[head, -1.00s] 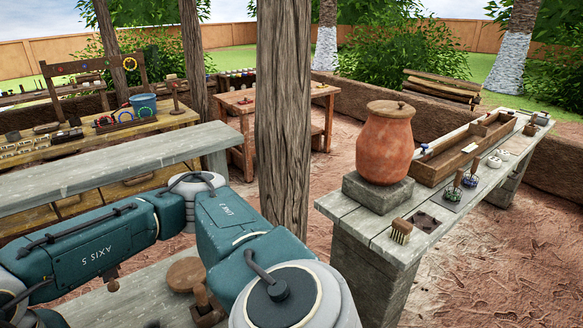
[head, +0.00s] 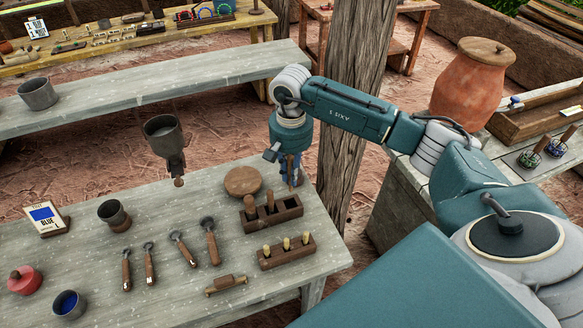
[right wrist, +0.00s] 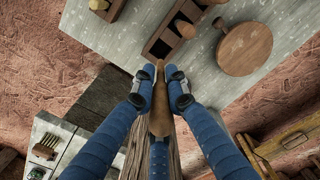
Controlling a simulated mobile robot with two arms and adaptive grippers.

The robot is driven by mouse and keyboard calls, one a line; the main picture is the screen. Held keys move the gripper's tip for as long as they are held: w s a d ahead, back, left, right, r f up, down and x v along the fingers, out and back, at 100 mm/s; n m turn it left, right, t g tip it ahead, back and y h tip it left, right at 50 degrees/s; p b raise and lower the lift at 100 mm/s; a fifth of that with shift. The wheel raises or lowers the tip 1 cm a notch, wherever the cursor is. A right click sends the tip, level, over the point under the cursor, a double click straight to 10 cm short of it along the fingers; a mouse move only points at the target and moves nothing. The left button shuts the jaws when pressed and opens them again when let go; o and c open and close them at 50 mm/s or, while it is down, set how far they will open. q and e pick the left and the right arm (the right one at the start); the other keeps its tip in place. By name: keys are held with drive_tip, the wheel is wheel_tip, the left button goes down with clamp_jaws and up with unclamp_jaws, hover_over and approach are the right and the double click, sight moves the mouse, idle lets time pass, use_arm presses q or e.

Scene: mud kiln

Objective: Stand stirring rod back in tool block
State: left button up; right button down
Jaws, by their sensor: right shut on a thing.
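My right gripper (head: 291,172) has blue fingers and is above the far right of the grey table. In the right wrist view my right gripper (right wrist: 160,74) is shut on a brown wooden stirring rod (right wrist: 159,112), seen nearly end-on. In the head view the rod is mostly hidden by the fingers. The tool block (head: 285,214) is a dark wooden box just below and left of the gripper. Two wooden tools stand in it, and its right compartment looks empty. The block also shows in the right wrist view (right wrist: 153,45), ahead of the fingertips. My left gripper is not in view.
A round wooden disc (head: 243,181) lies beside the block. A second block (head: 296,256) holds yellow-topped tools in front. A wooden post (head: 343,140) stands behind the gripper.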

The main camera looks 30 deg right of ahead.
sight(291, 191)
drive_tip(key=shift+a+f, duration=0.1)
drive_tip(key=shift+f, duration=0.15)
drive_tip(key=shift+f+b, duration=0.4)
drive_tip(key=shift+f, duration=0.15)
drive_tip(key=shift+f+b, duration=0.85)
drive_tip(key=shift+f, duration=0.95)
drive_tip(key=shift+f+b, duration=0.7)
drive_tip(key=shift+b, duration=0.05)
drive_tip(key=shift+f, duration=0.2)
drive_tip(key=shift+b, duration=0.7)
drive_tip(key=shift+f, duration=0.2)
drive_tip(key=shift+f+b, duration=1.35)
drive_tip(key=shift+b, duration=0.25)
drive_tip(key=c, duration=1.1)
unclamp_jaws()
